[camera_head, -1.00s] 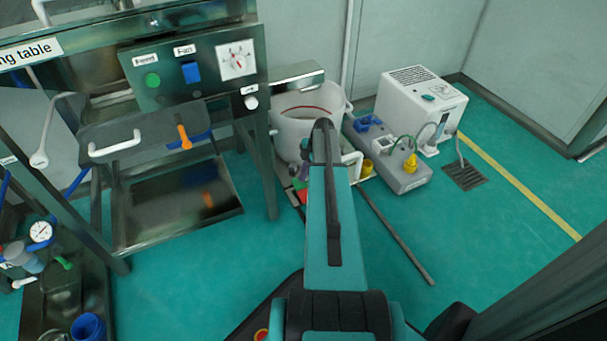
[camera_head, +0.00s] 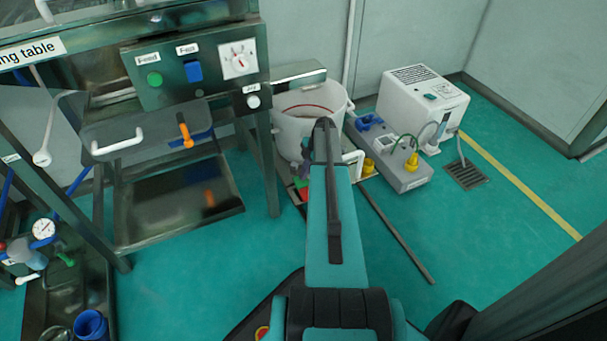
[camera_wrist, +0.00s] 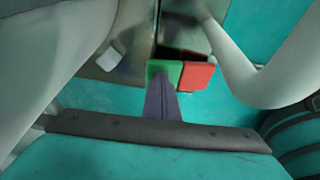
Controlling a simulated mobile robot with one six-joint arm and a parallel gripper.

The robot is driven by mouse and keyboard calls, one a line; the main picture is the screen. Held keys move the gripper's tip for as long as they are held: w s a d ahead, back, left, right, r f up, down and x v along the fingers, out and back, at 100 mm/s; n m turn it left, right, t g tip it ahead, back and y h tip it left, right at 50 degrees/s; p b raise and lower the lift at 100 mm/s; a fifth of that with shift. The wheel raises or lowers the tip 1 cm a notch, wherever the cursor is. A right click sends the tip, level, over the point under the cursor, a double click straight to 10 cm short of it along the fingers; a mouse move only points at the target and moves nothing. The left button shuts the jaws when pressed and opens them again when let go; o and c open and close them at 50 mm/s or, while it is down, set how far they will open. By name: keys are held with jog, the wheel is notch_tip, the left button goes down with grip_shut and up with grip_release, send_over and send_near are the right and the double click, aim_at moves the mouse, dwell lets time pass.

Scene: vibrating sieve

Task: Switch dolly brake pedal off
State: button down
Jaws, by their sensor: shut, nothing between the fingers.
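The dolly's brake has a green pedal (camera_wrist: 162,70) and a red pedal (camera_wrist: 196,75) side by side in the wrist view. They also show small beside my arm in the head view, the green one (camera_head: 302,182) above the red one (camera_head: 304,195). My gripper (camera_wrist: 162,82) is shut and empty, its purple-grey fingers pointing at the green pedal. The fingertips overlap the green pedal's lower edge; I cannot tell whether they touch it. In the head view my arm hides most of the gripper. The dolly stands under a white bucket (camera_head: 290,128).
A metal table frame with a control panel (camera_head: 190,75) stands left of the bucket. A grey pump unit (camera_head: 405,178) and a white box unit (camera_head: 405,105) stand to the right. A dark bar (camera_head: 400,238) lies on the floor.

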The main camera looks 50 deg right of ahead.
jog(key=shift+w+d+f+p, duration=0.15)
jog(key=shift+w+p, duration=0.2)
jog(key=shift+p, duration=0.2)
jog(key=shift+w+f+p, duration=0.1)
jog(key=shift+w+p, duration=0.1)
jog(key=shift+p, duration=0.1)
jog(key=shift+w+f+p, duration=0.25)
jog(key=shift+w+p, duration=0.2)
jog(key=shift+w, duration=0.1)
jog(key=shift+s+d, duration=0.2)
jog(key=shift+s, duration=0.15)
jog(key=shift+f, duration=0.1)
jog(key=shift+s+a, duration=0.1)
jog(key=shift+s, duration=0.1)
jog(key=shift+s+a+r, duration=0.2)
jog(key=shift+s+r, duration=0.15)
jog(key=shift+s, duration=0.1)
